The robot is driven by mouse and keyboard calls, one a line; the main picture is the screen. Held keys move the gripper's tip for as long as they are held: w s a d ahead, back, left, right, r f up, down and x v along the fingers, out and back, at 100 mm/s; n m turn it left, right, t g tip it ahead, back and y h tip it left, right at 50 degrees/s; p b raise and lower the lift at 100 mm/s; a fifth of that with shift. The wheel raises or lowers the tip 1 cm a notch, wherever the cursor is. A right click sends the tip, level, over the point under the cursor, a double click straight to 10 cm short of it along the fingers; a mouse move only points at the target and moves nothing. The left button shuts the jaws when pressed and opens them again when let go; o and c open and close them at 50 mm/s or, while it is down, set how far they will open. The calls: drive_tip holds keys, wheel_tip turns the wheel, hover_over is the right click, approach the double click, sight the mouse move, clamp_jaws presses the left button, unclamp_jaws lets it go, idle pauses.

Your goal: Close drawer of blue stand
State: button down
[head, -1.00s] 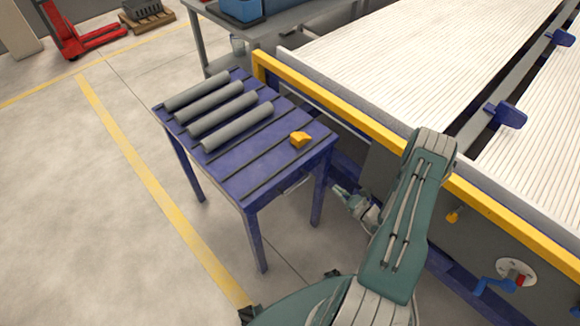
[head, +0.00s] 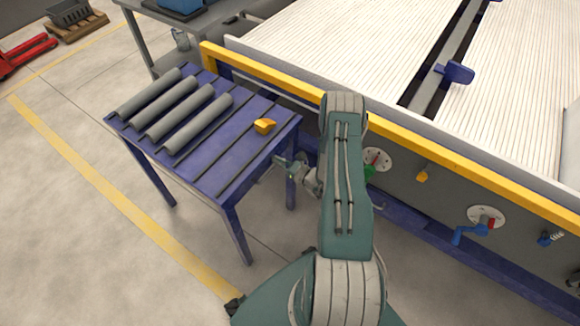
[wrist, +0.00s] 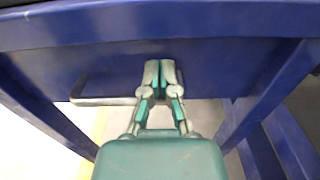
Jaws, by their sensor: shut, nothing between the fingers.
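The blue stand (head: 232,190) is at the left of centre in the head view, with its side facing my arm. In the wrist view its blue drawer front (wrist: 100,66) fills the area under the tabletop edge, with a metal bar handle (wrist: 104,101) at its lower left. I cannot tell how far the drawer is out. My gripper (head: 279,161) is at the stand's near right side, below the top.
Several grey pipes (head: 198,124) and a small yellow-orange piece (head: 264,126) lie on the stand top. A large machine with a yellow rail (head: 440,160) stands close behind and right. Blue legs (head: 240,235) flank the drawer area. Open floor (head: 90,220) lies to the left.

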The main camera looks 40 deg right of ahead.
drive_tip(key=x, duration=0.6)
drive_tip(key=shift+w+d+f, duration=0.1)
drive_tip(key=shift+w+d, duration=0.1)
drive_tip(key=shift+w, duration=0.2)
drive_tip(key=shift+d, duration=0.1)
